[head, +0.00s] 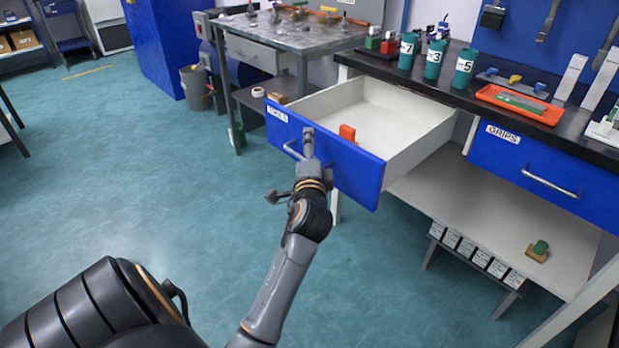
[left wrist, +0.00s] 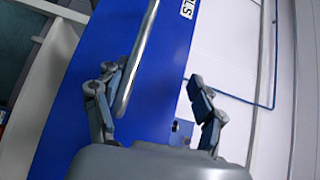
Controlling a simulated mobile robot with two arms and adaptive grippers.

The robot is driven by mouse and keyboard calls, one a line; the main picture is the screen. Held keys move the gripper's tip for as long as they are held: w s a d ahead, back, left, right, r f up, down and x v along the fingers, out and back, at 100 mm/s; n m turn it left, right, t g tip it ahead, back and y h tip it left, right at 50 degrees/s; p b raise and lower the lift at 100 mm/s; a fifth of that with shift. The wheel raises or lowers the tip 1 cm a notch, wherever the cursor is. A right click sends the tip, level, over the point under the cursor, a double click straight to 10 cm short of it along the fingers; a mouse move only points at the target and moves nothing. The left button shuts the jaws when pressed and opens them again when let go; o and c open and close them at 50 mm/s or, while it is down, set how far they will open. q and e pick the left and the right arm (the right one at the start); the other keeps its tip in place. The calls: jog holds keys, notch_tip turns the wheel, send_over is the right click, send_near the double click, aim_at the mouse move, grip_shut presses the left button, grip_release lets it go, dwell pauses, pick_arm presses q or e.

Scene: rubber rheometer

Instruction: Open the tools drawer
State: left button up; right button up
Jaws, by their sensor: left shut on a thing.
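The tools drawer (head: 352,166), with a blue front and a "TOOLS" label, is pulled well out of the bench in the head view. A red-orange item (head: 347,132) stands in its white inside. My left gripper (head: 307,140) is at the metal handle (head: 291,150) on the drawer front and partly hides it. The blue front (left wrist: 70,125) lies behind the fingers. My right gripper is in neither view.
The closed grips drawer (head: 515,165) is to the right. The black bench top (head: 395,72) carries green cups (head: 433,62) and an orange tray (head: 520,102). A lower shelf (head: 470,205) lies under the drawers. A grey side table (head: 300,38) stands behind. The floor (head: 150,180) at left is clear.

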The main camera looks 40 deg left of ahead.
pick_arm(q)
jog(key=shift+s+d+r+t, duration=0.2)
jog(key=shift+d+r, duration=0.15)
jog(key=shift+r, duration=0.15)
jog(key=shift+s+d+r+t, duration=0.1)
jog(key=shift+s+d+r, duration=0.1)
jog(key=shift+d+r, duration=0.2)
jog(key=shift+c, duration=0.6)
jog(key=shift+v, duration=2.05)
jog(key=shift+c, duration=0.4)
jog(key=shift+s+d+r+y, duration=0.15)
jog(key=shift+s+d, duration=0.2)
jog(key=shift+s, duration=0.2)
jog(key=shift+s+d+r+y, duration=0.2)
jog(key=shift+s+d, duration=0.1)
jog(key=shift+s, duration=0.25)
jog(key=shift+s+d+f+b, duration=0.35)
jog(key=shift+s+d, duration=0.2)
jog(key=shift+s, duration=0.1)
jog(key=shift+s+d+f+b, duration=0.2)
jog(key=shift+s+d+f, duration=0.15)
jog(key=shift+s+d, duration=0.3)
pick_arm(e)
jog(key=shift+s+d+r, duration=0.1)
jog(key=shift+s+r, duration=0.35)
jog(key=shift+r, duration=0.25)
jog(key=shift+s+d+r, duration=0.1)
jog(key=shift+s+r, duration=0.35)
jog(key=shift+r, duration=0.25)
